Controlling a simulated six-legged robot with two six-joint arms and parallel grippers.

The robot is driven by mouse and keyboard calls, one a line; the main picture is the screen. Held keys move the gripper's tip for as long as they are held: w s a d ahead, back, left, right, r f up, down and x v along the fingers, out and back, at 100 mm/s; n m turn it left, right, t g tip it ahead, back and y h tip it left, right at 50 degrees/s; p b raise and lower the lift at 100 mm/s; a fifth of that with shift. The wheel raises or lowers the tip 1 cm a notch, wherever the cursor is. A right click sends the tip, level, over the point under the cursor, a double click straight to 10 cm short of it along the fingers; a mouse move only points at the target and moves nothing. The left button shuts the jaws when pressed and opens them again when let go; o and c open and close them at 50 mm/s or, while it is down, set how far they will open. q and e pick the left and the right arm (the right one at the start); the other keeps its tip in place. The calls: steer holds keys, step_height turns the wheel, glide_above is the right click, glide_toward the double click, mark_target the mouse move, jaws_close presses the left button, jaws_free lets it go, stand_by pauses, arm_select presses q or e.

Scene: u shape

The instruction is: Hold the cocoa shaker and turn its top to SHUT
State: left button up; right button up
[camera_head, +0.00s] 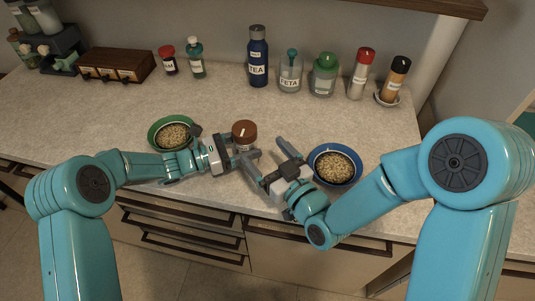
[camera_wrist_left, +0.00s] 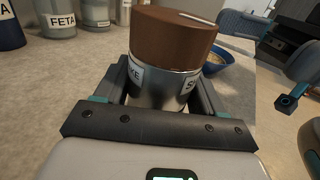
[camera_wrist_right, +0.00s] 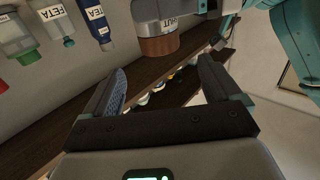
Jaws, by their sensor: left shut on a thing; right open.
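The cocoa shaker has a brown top (camera_head: 244,131) and a metal body (camera_wrist_left: 160,88). It stands upright near the counter's front, between two bowls. My left gripper (camera_head: 231,151) is shut on the metal body, below the top. In the left wrist view, parts of two labels show on the body, one ending in "KE" and one starting with "S"; a pale mark lies on the top. My right gripper (camera_head: 264,152) is open and empty to the right of the shaker. In the right wrist view the shaker's top (camera_wrist_right: 158,46) is beyond the open fingers (camera_wrist_right: 162,68), with "HUT" readable beside it.
A green bowl (camera_head: 158,122) and a blue bowl (camera_head: 353,157) of grain flank the shaker. A tea bottle (camera_head: 258,58), feta jar (camera_head: 291,75) and several other containers stand at the back. A small drawer box (camera_head: 115,64) is back left. The middle counter is clear.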

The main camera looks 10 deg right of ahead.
stand_by(0.4)
arm_select(q)
steer(key=o, duration=1.5)
steer(key=v, duration=1.2)
